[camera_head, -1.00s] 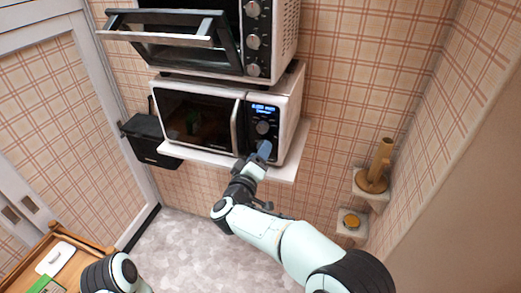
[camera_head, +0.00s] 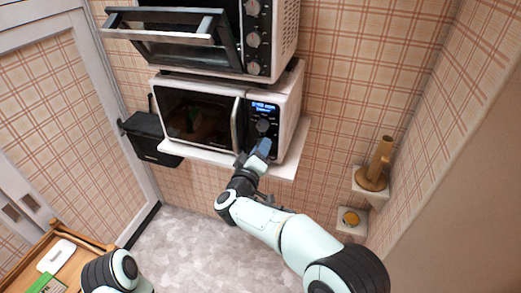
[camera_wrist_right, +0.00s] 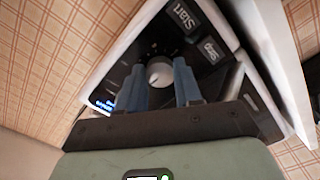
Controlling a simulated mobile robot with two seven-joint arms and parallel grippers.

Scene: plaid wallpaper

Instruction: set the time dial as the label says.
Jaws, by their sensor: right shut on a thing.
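The white microwave (camera_head: 198,148) stands on a wall shelf, with a black control panel at its right side. A blue display (camera_head: 264,108) glows at the top of the panel; its text is too small to read. A round dial (camera_head: 262,126) is below it. In the right wrist view the pale dial (camera_wrist_right: 159,72) shows between the two blue fingers of my right gripper (camera_wrist_right: 161,84), which is shut on it. In the head view my right gripper (camera_head: 262,149) is at the lower panel and hides part of it. My left arm shows at the bottom left; its gripper is out of view.
An oven (camera_head: 190,50) with its door (camera_head: 168,27) open is above the microwave. The white shelf (camera_head: 287,168) juts out below. A black box (camera_head: 147,137) hangs at left. A wooden stand (camera_head: 379,165) is on a small shelf at right. Start and stop buttons are near the fingers.

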